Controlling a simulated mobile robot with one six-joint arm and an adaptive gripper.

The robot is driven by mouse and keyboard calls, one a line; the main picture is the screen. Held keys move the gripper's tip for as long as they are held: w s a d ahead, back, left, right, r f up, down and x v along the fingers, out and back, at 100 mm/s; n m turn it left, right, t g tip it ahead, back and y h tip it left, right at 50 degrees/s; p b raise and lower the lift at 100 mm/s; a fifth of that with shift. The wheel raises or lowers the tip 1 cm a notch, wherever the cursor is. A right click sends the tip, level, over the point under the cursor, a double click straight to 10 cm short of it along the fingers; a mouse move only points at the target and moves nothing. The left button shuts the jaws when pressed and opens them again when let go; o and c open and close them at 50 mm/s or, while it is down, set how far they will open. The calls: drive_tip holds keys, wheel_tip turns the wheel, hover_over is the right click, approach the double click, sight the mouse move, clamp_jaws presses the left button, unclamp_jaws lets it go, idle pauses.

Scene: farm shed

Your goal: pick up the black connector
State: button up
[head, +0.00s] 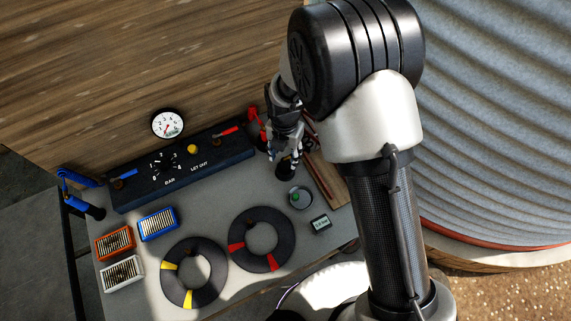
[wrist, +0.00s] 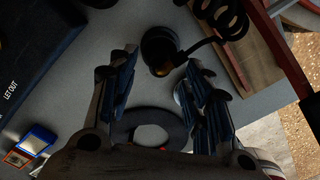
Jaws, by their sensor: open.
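The black connector (wrist: 159,47) is a short dark round piece with a brass-coloured part at its near end, lying on the grey bench top. In the head view the black connector (head: 287,168) is a small dark shape just under my gripper (head: 287,150), partly hidden by it. In the wrist view my gripper (wrist: 163,66) is open and empty. Its two fingers point toward the connector, which shows between and just beyond the fingertips. I cannot tell whether a finger touches it. A black coiled hose (wrist: 222,20) lies right beside the connector.
A dark control box (head: 180,165) stands along the back. A wooden board (head: 327,180) and a small round dish (head: 299,197) are close on the right. Two dark rings (head: 262,240) and several slatted blocks (head: 158,224) lie in front. A red connector (head: 256,128) hangs behind.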

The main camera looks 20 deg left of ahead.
sight(288, 164)
wheel_tip(288, 164, down, 6)
drive_tip(key=shift+r+b, duration=0.2)
drive_tip(key=shift+b, duration=0.4)
clamp_jaws()
